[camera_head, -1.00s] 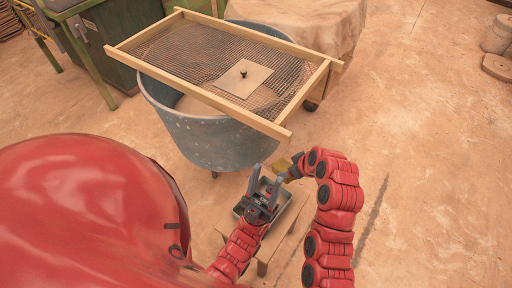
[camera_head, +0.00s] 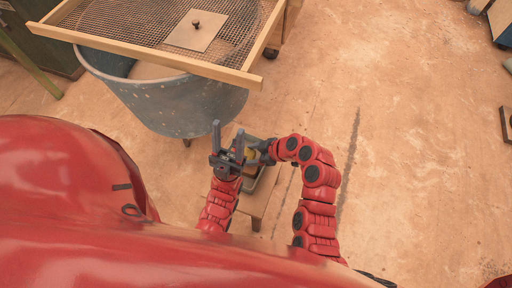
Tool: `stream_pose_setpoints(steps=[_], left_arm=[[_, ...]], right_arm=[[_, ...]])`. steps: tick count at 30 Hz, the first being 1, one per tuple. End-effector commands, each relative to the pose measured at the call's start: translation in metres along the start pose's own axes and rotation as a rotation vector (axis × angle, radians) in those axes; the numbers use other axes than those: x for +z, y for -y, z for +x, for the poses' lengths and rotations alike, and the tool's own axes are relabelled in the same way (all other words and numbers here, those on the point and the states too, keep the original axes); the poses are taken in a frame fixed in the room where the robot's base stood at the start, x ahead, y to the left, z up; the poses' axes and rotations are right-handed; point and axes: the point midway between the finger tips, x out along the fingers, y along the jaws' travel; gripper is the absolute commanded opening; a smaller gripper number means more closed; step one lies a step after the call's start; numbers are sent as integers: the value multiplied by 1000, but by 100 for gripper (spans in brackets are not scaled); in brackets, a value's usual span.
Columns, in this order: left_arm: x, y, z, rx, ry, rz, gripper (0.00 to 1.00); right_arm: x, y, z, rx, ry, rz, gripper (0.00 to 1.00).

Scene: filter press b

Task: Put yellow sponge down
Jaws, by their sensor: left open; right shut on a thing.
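The yellow sponge (camera_head: 250,154) shows as a small patch at the tip of my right gripper (camera_head: 255,150), which is shut on it. It is over the far part of a grey tray (camera_head: 268,180); I cannot tell whether it touches the tray. The tray sits on a small wooden stool (camera_head: 258,203) and is partly hidden by my grippers and arms. My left gripper (camera_head: 228,130) is open and empty, pointing up, just left of the sponge and in front of part of the tray.
A blue-grey tub (camera_head: 180,107) stands just beyond the stool, with a wood-framed mesh screen (camera_head: 120,15) across its top. A square plate (camera_head: 196,31) with a dark knob lies on the mesh. The floor (camera_head: 420,160) to the right is mostly clear.

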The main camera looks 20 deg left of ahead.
Motion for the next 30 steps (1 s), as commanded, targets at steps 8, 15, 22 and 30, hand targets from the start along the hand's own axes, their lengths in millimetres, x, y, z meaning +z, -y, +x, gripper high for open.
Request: stream_pose_setpoints(steps=[8,15,22,30], left_arm=[[2,0,-11,0,0,0,50],[3,-1,-16,0,0,0,50],[3,-1,-20,0,0,0,50],[4,-1,-23,0,0,0,50]], right_arm=[[7,-48,1,-3,2,0,6],[15,-57,8,-2,3,4,6],[33,-58,26,0,2,1,6],[34,-57,28,0,2,1,6]])
